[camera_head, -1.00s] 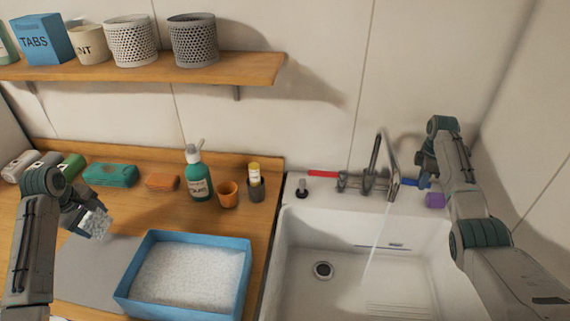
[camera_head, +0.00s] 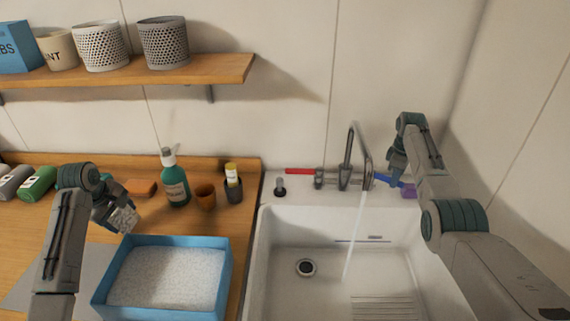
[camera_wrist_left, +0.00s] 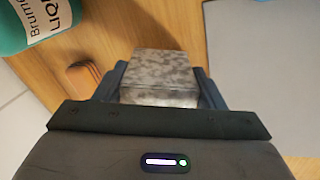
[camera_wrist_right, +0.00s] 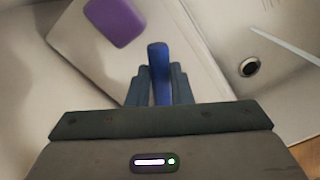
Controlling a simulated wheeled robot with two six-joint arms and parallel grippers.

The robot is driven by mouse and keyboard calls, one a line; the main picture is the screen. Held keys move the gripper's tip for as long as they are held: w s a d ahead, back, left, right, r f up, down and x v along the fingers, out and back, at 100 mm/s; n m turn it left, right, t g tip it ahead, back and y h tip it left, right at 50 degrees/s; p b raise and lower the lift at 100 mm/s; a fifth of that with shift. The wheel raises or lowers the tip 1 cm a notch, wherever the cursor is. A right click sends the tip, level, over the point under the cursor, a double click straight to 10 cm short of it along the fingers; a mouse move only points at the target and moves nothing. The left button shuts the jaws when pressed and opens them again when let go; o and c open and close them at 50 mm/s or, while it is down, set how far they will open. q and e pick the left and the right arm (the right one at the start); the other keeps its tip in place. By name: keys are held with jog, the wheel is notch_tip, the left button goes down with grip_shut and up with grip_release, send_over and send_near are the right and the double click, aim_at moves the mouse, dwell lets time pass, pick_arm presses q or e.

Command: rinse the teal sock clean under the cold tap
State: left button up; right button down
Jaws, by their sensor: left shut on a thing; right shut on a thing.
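My left gripper (camera_head: 116,213) is shut on a grey-white speckled block (camera_wrist_left: 160,75), which also shows in the head view (camera_head: 124,220). It holds the block above the counter, behind and left of the blue tray. No teal shows on the block, and I cannot make out a sock for certain. My right gripper (camera_head: 394,176) is shut on the blue tap lever (camera_wrist_right: 158,75). The tap (camera_head: 347,160) is running, and a thin water stream (camera_head: 356,235) falls into the white sink (camera_head: 290,235). Nothing is under the stream.
The blue tray (camera_head: 222,275) full of white granules stands left of the sink. A red lever (camera_head: 300,171) and purple block (camera_head: 410,191) are by the tap. The sink basin is clear.

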jog(key=shift+w+r, duration=0.1)
jog(key=shift+r, duration=0.05)
pick_arm(q)
jog(key=shift+a, duration=0.1)
pick_arm(e)
jog(key=c, duration=1.3)
grip_release()
jog(key=shift+a, duration=0.1)
pick_arm(q)
notch_tip(320, 180, up, 12)
jog(key=p, duration=1.2)
pick_arm(e)
notch_tip(320, 180, up, 12)
pick_arm(q)
jog(key=shift+f, duration=0.1)
